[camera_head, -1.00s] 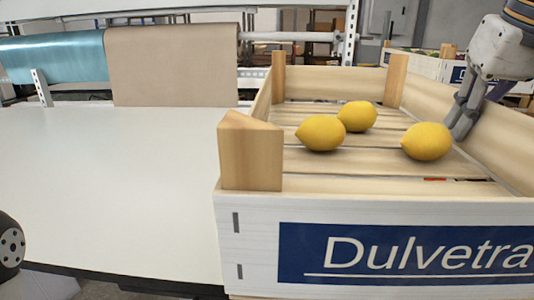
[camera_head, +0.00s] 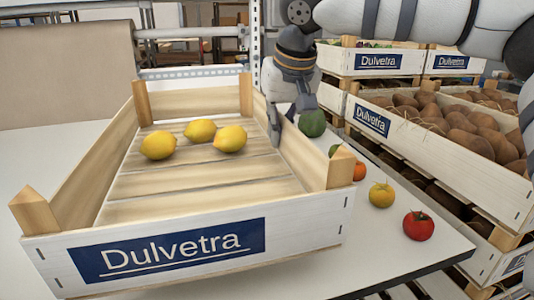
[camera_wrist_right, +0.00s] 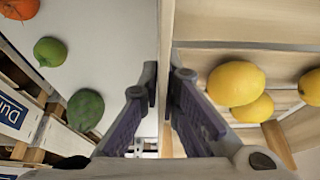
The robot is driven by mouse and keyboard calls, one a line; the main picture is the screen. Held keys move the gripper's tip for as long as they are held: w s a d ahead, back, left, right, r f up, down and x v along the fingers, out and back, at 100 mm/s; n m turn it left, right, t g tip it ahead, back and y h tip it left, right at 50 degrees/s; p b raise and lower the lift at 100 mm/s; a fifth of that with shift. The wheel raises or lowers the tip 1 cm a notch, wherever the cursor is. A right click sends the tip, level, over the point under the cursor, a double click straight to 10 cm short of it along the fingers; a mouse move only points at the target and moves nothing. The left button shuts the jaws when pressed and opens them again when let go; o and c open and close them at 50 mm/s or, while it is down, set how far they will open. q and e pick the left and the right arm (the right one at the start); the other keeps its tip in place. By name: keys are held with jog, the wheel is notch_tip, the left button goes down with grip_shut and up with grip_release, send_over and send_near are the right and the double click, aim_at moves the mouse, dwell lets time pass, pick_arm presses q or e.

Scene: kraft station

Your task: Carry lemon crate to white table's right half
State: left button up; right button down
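The lemon crate (camera_head: 190,243), a pale wooden box with a blue Dulvetra label, is over the white table (camera_head: 405,262) in the head view. Whether its base touches the tabletop is unclear. Three lemons (camera_head: 200,131) lie toward its back. My right gripper (camera_head: 279,125) is at the crate's right wall. In the right wrist view, the gripper's fingers (camera_wrist_right: 164,85) straddle that wall, closed about it, with lemons (camera_wrist_right: 236,83) on the inner side. My left gripper is out of view.
A tomato (camera_head: 418,226), a yellow-orange fruit (camera_head: 381,195), an orange fruit (camera_head: 360,171) and a dark green one (camera_head: 312,123) sit right of the crate. Stacked crates, one with brown produce (camera_head: 460,125), stand beyond the table's right edge. A brown paper roll (camera_head: 65,75) is behind.

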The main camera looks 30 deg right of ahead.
aim_at(269, 152)
jog(key=shift+w+a+f, duration=0.35)
jog(key=shift+w+f, duration=0.2)
jog(key=f, duration=0.4)
jog(key=shift+w+a, duration=0.25)
jog(key=shift+w, duration=0.1)
jog(key=c, duration=2.1)
grip_release()
jog(key=shift+s+f, duration=0.1)
jog(key=shift+f, duration=0.1)
jog(key=shift+c, duration=0.2)
jog(key=o, duration=0.3)
jog(key=shift+o, duration=0.2)
jog(key=d+v, duration=0.1)
jog(key=v, duration=1.1)
jog(key=shift+a, duration=0.45)
